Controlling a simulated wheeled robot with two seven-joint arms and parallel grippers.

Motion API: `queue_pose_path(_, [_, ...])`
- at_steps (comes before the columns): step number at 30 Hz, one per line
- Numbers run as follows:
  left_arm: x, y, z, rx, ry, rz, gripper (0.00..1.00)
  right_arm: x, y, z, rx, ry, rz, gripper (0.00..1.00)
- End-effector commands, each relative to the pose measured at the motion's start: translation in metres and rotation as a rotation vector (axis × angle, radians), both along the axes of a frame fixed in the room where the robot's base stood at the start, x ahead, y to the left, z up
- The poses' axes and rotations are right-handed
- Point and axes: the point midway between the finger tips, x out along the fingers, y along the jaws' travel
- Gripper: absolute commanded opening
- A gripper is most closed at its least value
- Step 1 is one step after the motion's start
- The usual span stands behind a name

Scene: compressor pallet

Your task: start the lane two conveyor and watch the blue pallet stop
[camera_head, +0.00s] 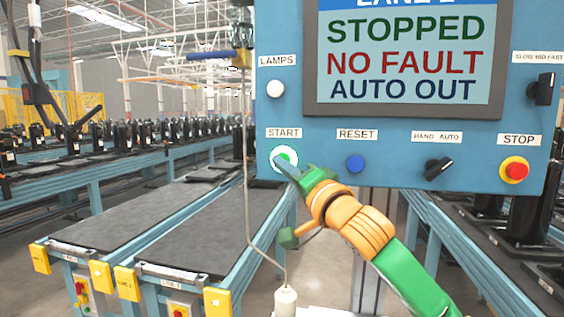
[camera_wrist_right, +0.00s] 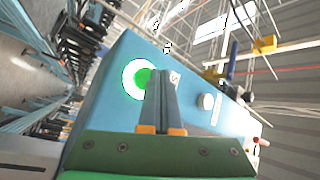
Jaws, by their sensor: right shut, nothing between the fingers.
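The blue control panel (camera_head: 400,155) fills the upper right of the head view. Its screen (camera_head: 405,60) reads STOPPED, NO FAULT, AUTO OUT under a cut-off title. The green START button (camera_head: 280,154) has a white ring and sits at the panel's lower left. It also shows in the right wrist view (camera_wrist_right: 133,78). My right gripper (camera_head: 287,166) is shut and empty, its fingertips overlapping the button's lower edge; I cannot tell if they touch it. Its fingers show in the right wrist view (camera_wrist_right: 163,100). My left gripper and a blue pallet are not in view.
The panel also has a blue RESET button (camera_head: 355,163), a HAND/AUTO knob (camera_head: 438,167), a red STOP button (camera_head: 515,170) and a white LAMPS button (camera_head: 275,89). A pendant (camera_head: 286,300) hangs on a cable. Empty dark conveyor beds (camera_head: 205,240) lie at lower left.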

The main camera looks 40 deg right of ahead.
Motion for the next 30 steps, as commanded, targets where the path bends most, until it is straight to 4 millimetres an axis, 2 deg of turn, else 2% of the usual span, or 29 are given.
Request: queue_pose_path(30, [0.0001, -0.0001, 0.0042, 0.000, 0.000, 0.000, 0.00, 0.0087, -0.0101, 0.0004, 0.000, 0.000, 0.000, 0.00])
